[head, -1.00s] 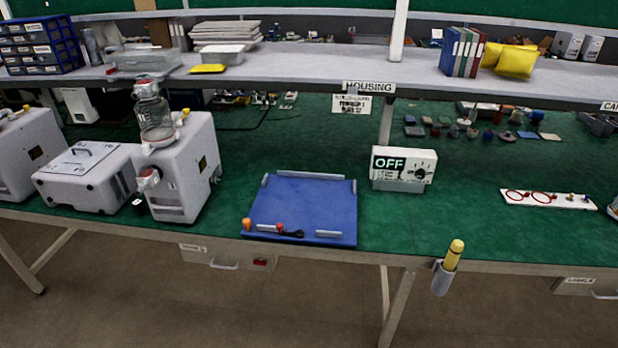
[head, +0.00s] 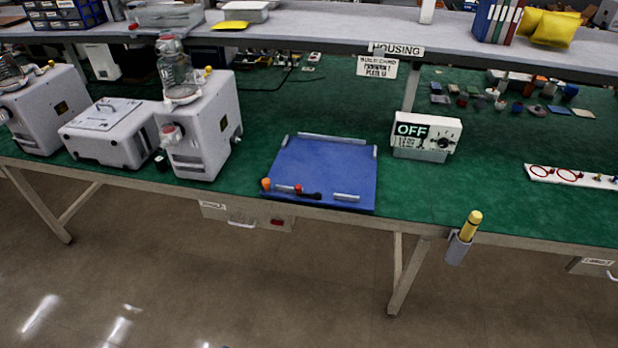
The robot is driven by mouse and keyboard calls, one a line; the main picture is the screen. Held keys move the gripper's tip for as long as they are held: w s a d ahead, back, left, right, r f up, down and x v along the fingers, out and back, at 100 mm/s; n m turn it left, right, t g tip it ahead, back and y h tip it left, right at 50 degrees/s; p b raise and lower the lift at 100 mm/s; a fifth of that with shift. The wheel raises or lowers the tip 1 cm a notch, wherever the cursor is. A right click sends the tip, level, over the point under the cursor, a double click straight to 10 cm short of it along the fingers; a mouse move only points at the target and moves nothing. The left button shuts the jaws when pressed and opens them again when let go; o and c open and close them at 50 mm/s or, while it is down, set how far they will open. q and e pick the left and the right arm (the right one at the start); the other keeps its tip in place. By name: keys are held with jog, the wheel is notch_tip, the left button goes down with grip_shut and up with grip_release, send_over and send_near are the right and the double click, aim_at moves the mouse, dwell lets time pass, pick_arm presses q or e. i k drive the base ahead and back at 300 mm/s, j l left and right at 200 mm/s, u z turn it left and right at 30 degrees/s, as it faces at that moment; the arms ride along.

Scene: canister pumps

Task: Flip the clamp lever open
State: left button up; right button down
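A blue fixture plate (head: 325,168) lies near the front edge of the green bench, with grey bars along its sides. At its front left, a small clamp lever with a black handle (head: 308,194) and a red part (head: 298,188) lies low along the front bar. An orange knob (head: 266,184) stands at the plate's front left corner. The clamp is too small to tell its exact position. Neither of my grippers is in view.
White canister pumps (head: 203,130) stand left of the plate. A white OFF sign box (head: 426,134) stands to its right. A holder with a yellow-topped tool (head: 464,236) hangs on the bench's front edge. A shelf (head: 340,35) spans the back. The floor in front is clear.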

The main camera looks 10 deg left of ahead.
aim_at(298, 190)
jog(key=i, duration=0.7)
jog(key=i+j+z, duration=0.1)
jog(key=i, duration=0.6)
